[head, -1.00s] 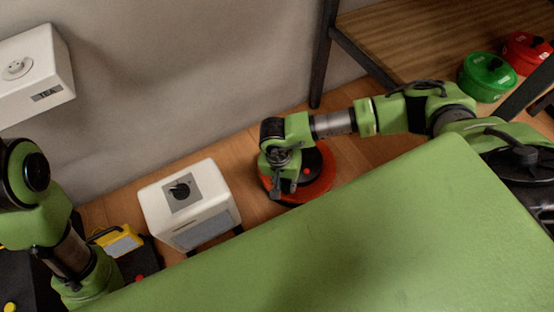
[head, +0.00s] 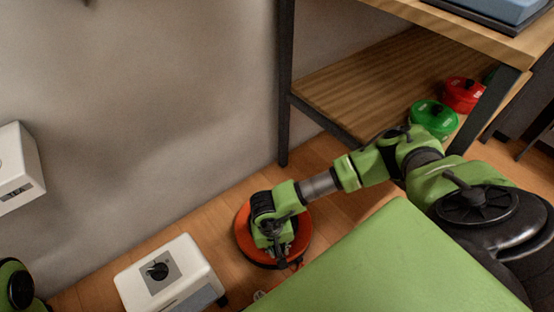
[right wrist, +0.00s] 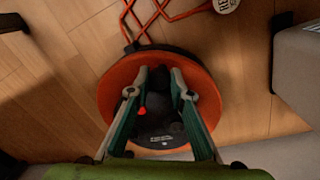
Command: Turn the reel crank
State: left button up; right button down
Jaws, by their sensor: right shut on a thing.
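The cable reel is a round orange disc (head: 244,236) with a dark top, low by the wall in the head view. In the right wrist view the same orange disc (right wrist: 118,88) lies under my gripper, with a black middle and a small red dot. My right gripper (right wrist: 163,76) points down over the reel, its fingers on either side of a dark part (right wrist: 163,103) at the middle. It is shut on this part, which looks like the crank; its shape is mostly hidden. My left gripper is out of view; only a piece of the left arm shows at lower left.
An orange cable (right wrist: 153,16) lies beside the reel on the wooden floor. A wooden shelf (head: 345,85) holds a green pot (head: 432,120) and a red pot (head: 462,96). A green surface (head: 400,265) fills the near side.

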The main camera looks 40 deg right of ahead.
jog(key=shift+d, duration=0.2)
jog(key=c, duration=1.8)
grip_release()
jog(key=shift+c, duration=0.2)
jog(key=shift+a+r, duration=0.15)
jog(key=shift+r, duration=0.1)
notch_tip(320, 180, up, 11)
jog(key=a, duration=0.1)
jog(key=shift+w+r, duration=0.2)
jog(key=shift+w, duration=0.1)
